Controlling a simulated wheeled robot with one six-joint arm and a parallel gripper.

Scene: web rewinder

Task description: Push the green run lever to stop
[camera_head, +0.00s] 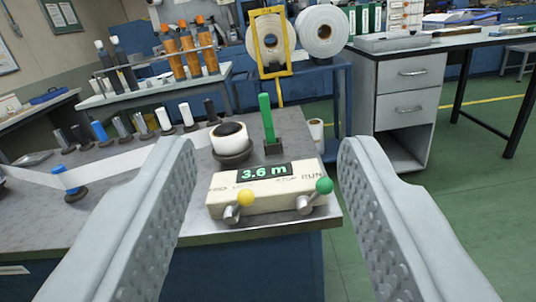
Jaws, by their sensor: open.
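The green run lever (324,186) is a short metal stem with a green ball, at the right of the front of a cream control box (263,201). Its ball sits close to the word RUN. A second lever with a yellow ball (245,198) is at the left of the same box. The box display (263,172) reads 3.6 m. My gripper (262,168) is open and empty, its two grey jaws at either side of the picture with the box showing between them. No contact with the lever shows. Some small box lettering is too small to read.
The box stands at the front corner of a grey bench (120,207). Behind it are a white roll on a dark holder (231,143) and an upright green post (267,119). A white web runs left past several rollers. A drawer cabinet (412,85) stands back right; green floor is clear at right.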

